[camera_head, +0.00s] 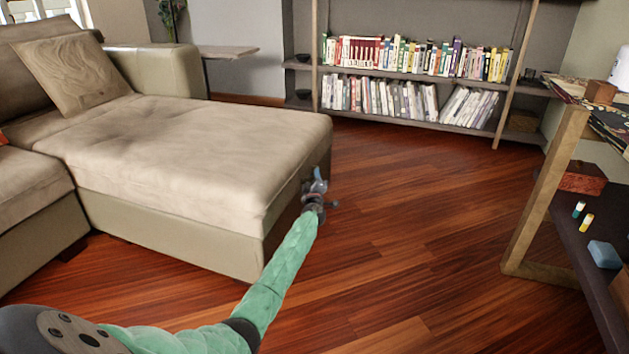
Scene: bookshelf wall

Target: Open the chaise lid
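The chaise (190,150) is the long beige part of the sofa at the left. Its cushioned top, the lid (200,140), lies flat on the grey-beige base (175,235), and I see no open gap between them. My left arm reaches forward from the bottom left. My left gripper (318,182) is at the chaise's front right corner, by the edge of the lid. It is small and partly dark in the picture, so I cannot tell whether its fingers are open or touch the lid. My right gripper is out of view.
A patterned pillow (72,72) leans on the sofa at the left. A shelf with rows of books (410,78) stands at the back wall. A wood-framed table (545,190) with small items is at the right. The wooden floor (430,230) between is clear.

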